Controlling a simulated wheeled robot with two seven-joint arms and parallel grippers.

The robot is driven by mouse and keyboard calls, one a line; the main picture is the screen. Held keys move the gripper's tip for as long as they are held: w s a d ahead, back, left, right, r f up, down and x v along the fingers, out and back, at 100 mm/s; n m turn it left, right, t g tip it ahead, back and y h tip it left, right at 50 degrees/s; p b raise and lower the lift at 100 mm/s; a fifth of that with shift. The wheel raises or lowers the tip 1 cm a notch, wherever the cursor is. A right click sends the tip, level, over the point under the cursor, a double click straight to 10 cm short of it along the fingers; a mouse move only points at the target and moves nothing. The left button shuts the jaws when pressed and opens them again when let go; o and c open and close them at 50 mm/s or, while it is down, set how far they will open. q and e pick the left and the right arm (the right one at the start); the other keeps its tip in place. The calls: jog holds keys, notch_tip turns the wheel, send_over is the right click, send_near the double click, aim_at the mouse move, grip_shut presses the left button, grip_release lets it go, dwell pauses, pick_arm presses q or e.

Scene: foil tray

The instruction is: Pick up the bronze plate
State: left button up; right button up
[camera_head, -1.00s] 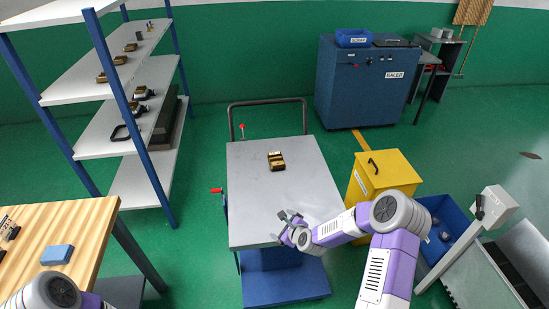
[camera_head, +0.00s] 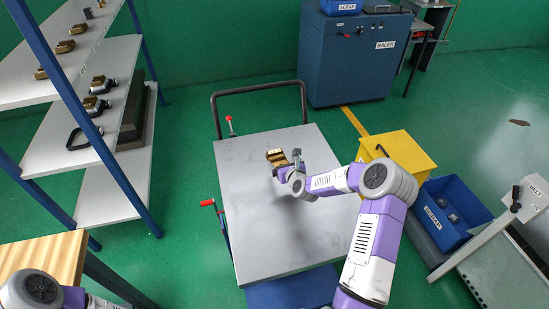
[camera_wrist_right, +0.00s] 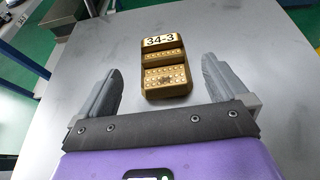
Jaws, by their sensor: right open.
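The bronze plate (camera_head: 277,157) is a small gold-brown block lying on the grey top of the cart (camera_head: 245,215). In the right wrist view the bronze plate (camera_wrist_right: 164,68) shows a stepped, studded face and a label reading "34-3". My right gripper (camera_head: 286,165) is open and empty, just on the near side of the plate. In the right wrist view the plate lies ahead of and between the two spread fingers (camera_wrist_right: 160,85), with none touching it. My left gripper is not in view; only part of my left arm shows at the lower left.
A shelf rack (camera_head: 120,185) with several bronze pieces stands at left. A wooden table (camera_head: 45,258) is at lower left. A yellow box (camera_head: 405,148) and blue bin (camera_head: 455,190) stand right of the cart. A blue baler (camera_head: 350,75) is behind. Most of the cart top is clear.

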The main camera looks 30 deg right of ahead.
aim_at(278, 157)
jog(key=shift+s+f+b+x, duration=0.1)
jog(key=shift+f+x, duration=0.05)
jog(key=shift+x, duration=0.85)
jog(key=shift+s+f+b+x, duration=0.1)
jog(key=shift+f+b+x, duration=0.1)
jog(key=shift+x, duration=0.8)
jog(key=shift+f+b+x, duration=0.1)
jog(key=shift+f+x, duration=0.05)
jog(key=shift+x, duration=0.8)
jog(key=c, duration=1.2)
jog(key=shift+r, duration=0.1)
jog(key=shift+c, duration=0.9)
